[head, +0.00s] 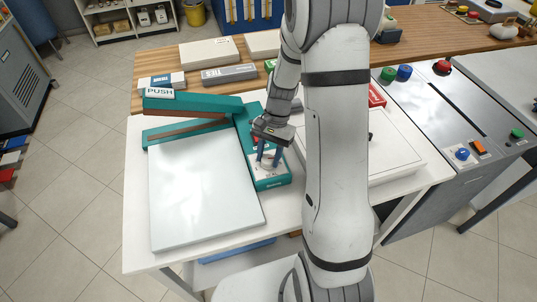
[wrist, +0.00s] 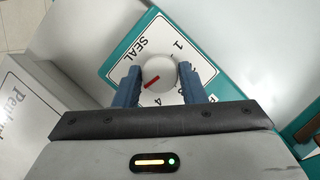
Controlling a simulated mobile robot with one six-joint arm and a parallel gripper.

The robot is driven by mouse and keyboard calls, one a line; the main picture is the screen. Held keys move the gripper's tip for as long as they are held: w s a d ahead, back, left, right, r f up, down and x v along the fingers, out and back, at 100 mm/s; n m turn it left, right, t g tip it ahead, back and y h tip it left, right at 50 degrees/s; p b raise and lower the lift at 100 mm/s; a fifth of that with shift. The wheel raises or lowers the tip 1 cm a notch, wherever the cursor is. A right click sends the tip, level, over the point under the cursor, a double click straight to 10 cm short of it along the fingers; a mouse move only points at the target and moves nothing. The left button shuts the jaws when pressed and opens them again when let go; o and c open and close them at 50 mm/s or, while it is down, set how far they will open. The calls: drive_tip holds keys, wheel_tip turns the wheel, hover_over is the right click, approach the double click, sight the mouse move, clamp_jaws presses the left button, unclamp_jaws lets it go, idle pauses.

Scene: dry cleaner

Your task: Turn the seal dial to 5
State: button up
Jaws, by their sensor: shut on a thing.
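The seal dial (wrist: 158,73) is a round white knob with a red pointer line, on a white label marked SEAL (wrist: 149,48) with numbers around it. The pointer slants to the lower left in the wrist view. A 1 shows at the upper right and a 4 just below the knob; other marks are partly hidden by the fingers. My gripper (wrist: 159,84) is shut on the dial, one blue finger on each side. In the head view my gripper (head: 268,157) points down at the front of the teal sealer (head: 269,184).
The sealer's teal lever marked PUSH (head: 190,104) is raised at left, over a white plate (head: 200,195). A white box (head: 395,160) lies right of my arm. Grey and white boxes (head: 229,74) stand behind. A control panel (head: 465,120) is at right.

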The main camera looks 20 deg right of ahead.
idle(0.4)
drive_tip(key=o, duration=1)
drive_tip(key=shift+r, duration=0.1)
drive_tip(key=v, duration=0.7)
drive_tip(key=shift+d+r, duration=0.15)
drive_tip(key=shift+r, duration=0.1)
drive_tip(key=shift+w, duration=0.1)
drive_tip(key=s+a+r+n+t+h, duration=0.3)
drive_tip(key=s+r+n+t, duration=0.3)
drive_tip(key=s+r, duration=0.5)
drive_tip(key=s+n, duration=0.2)
drive_tip(key=s, duration=0.3)
drive_tip(key=shift+s+n, duration=0.3)
